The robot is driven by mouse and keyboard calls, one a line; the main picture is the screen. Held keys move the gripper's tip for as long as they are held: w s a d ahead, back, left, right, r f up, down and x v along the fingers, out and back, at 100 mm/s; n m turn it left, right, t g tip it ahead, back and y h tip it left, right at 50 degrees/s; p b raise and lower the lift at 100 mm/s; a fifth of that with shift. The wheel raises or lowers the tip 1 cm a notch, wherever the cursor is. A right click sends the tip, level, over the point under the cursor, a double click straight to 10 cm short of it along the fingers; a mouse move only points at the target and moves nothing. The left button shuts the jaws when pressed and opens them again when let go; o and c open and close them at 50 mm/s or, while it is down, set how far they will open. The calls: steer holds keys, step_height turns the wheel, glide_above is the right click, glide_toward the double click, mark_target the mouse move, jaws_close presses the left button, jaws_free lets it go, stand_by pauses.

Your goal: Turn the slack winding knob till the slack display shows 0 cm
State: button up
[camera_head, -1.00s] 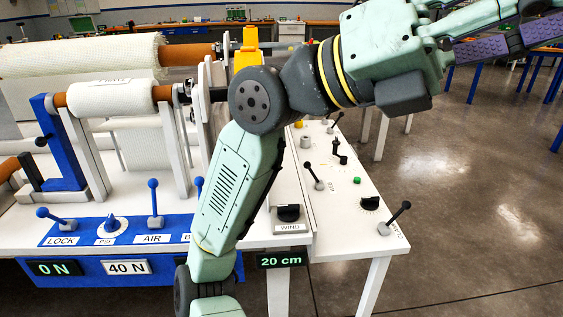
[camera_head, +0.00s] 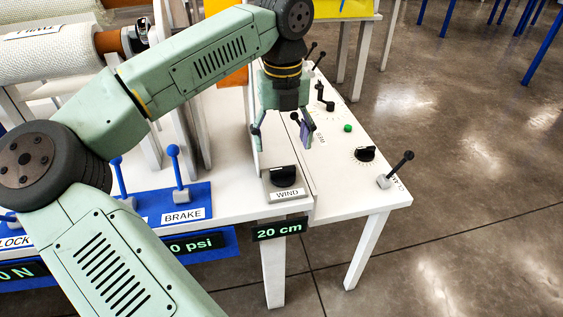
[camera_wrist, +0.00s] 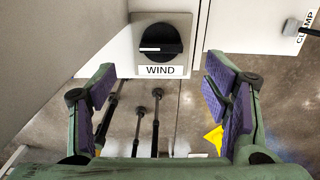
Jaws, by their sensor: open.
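The black winding knob (camera_head: 283,174) sits on a grey block labelled WIND near the front edge of the white table. In the wrist view the knob (camera_wrist: 160,40) is near the top middle, its white pointer line lying about level. The slack display (camera_head: 279,230) below the table edge reads 20 cm. My gripper (camera_head: 283,136) is open and empty, hanging above and behind the knob, apart from it. In the wrist view the spread purple-padded fingers of my gripper (camera_wrist: 160,97) lie on either side below the knob.
The blue panel with the BRAKE lever (camera_head: 178,170) stands to the left of the knob. On the right are a black dial (camera_head: 365,153), a green button (camera_head: 348,128) and a CLAMP lever (camera_head: 395,170). Upright white plates stand left of my gripper. Open floor lies to the right.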

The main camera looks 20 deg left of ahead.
mark_target(283, 168)
step_height(283, 168, down, 8)
steer(key=shift+p, duration=0.45)
steer(key=c, duration=1.2)
steer(key=shift+o, duration=0.2)
